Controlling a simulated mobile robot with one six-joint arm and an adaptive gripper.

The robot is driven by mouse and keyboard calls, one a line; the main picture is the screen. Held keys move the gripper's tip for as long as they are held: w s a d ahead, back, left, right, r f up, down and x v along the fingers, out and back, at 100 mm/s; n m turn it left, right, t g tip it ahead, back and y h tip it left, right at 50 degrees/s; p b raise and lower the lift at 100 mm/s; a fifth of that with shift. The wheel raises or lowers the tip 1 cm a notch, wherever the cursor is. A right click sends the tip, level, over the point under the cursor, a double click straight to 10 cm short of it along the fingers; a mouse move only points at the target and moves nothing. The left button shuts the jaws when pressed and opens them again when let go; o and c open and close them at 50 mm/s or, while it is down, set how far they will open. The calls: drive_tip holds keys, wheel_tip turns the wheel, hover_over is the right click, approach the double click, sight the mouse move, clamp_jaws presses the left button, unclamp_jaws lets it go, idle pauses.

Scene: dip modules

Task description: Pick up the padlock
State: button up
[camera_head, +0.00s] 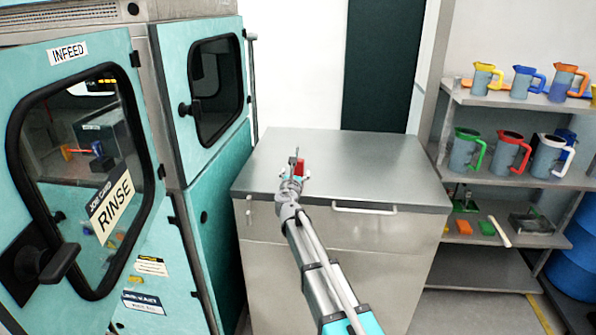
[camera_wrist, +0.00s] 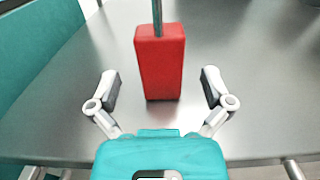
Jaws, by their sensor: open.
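The padlock (camera_wrist: 160,65) has a red block body and a grey shackle that runs out of the top of the wrist view. It rests on the grey metal cabinet top, and it also shows in the head view (camera_head: 300,168), partly hidden by my gripper. My gripper (camera_wrist: 161,88) is open and empty, its two fingers apart to the left and right of the padlock's near end. The fingers do not touch the padlock in the wrist view. In the head view my gripper (camera_head: 293,179) is over the front part of the cabinet top.
The metal cabinet top (camera_head: 370,160) is otherwise clear. Teal machine doors (camera_head: 175,60) stand on the left, with a window and a RINSE label (camera_head: 112,205). A shelf (camera_head: 520,180) with several coloured jugs stands on the right.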

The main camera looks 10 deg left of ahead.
sight(297, 169)
drive_tip(key=shift+w+d, duration=0.1)
drive_tip(key=shift+w, duration=1.95)
drive_tip(key=c, duration=1.2)
drive_tip(key=shift+c, duration=0.2)
drive_tip(key=shift+r, duration=0.25)
drive_tip(key=shift+r+p, duration=0.7)
drive_tip(key=shift+p, duration=0.3)
drive_tip(key=s+r+p, duration=1.1)
drive_tip(key=s, duration=0.3)
drive_tip(key=shift+a, duration=0.25)
